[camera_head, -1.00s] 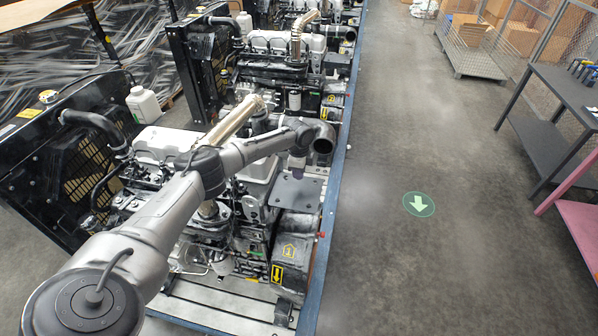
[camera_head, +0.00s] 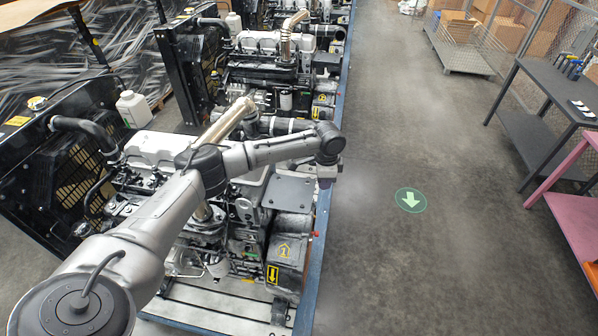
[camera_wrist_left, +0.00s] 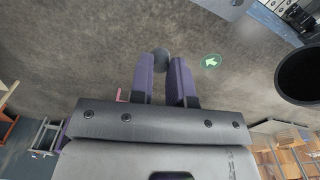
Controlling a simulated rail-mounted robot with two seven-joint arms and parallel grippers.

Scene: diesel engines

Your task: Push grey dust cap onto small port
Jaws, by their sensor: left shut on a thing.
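My left gripper (camera_head: 326,182) hangs from my arm beyond the right side of the nearest engine (camera_head: 165,150), near the blue frame edge and aisle. In the left wrist view, its two purple fingers (camera_wrist_left: 167,82) are shut on a small round dark grey thing, seemingly the grey dust cap (camera_wrist_left: 161,58), at their tips. The cap is too small to make out in the head view. I cannot pick out the small port in either view. My right gripper is not in view.
A large dark round opening (camera_wrist_left: 302,76) is close to the gripper at the right of the wrist view. The aisle floor (camera_head: 400,260) is clear. A dark table (camera_head: 560,92) stands at right.

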